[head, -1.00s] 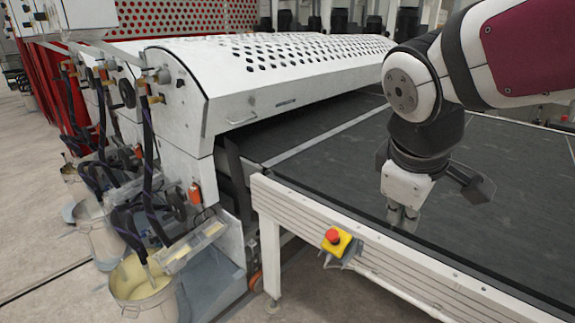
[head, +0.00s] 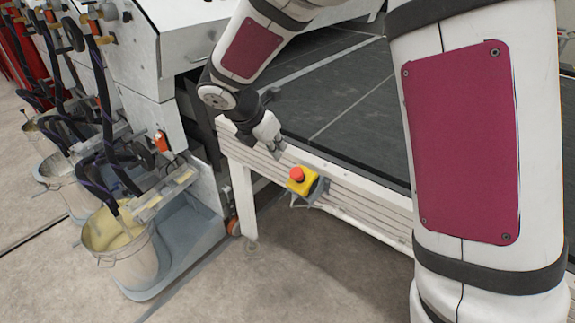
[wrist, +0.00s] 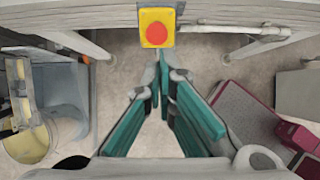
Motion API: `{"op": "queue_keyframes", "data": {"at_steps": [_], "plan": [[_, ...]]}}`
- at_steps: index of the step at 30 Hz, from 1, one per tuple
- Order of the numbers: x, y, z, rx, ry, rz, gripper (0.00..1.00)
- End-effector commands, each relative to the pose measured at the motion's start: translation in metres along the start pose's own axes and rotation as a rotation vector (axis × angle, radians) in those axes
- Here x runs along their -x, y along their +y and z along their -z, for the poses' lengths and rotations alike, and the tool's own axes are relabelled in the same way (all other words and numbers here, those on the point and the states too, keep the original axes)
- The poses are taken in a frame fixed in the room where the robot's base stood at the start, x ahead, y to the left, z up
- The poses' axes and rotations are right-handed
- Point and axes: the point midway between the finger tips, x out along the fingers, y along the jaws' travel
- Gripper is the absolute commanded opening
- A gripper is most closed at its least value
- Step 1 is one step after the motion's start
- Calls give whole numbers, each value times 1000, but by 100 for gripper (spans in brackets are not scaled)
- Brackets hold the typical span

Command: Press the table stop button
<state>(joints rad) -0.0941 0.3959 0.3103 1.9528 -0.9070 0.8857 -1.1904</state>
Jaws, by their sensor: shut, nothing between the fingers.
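The table stop button is a red mushroom button (head: 296,173) on a yellow box (head: 304,184), fixed to the side rail of the conveyor table (head: 350,180). In the wrist view the red button (wrist: 157,33) and its yellow box show at the top centre. My gripper (head: 278,153) is shut and empty, close to the rail, just up and left of the button in the head view. In the wrist view its fingertips (wrist: 164,72) lie just below the button in the picture. I cannot tell whether they touch it.
The white coater machine (head: 170,60) stands at the left, with hoses and metal buckets (head: 140,262) beside it. A cable runs along the rail from the button box. The dark belt (head: 345,95) is empty. The floor (head: 320,270) before the table is clear.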

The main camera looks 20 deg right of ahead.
Motion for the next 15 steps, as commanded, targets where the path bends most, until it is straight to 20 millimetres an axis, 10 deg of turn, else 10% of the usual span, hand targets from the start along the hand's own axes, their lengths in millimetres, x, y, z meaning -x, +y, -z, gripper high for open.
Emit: {"op": "queue_keyframes", "data": {"at_steps": [15], "plan": [[-10, 1, 1, 12, 1, 2, 0]]}}
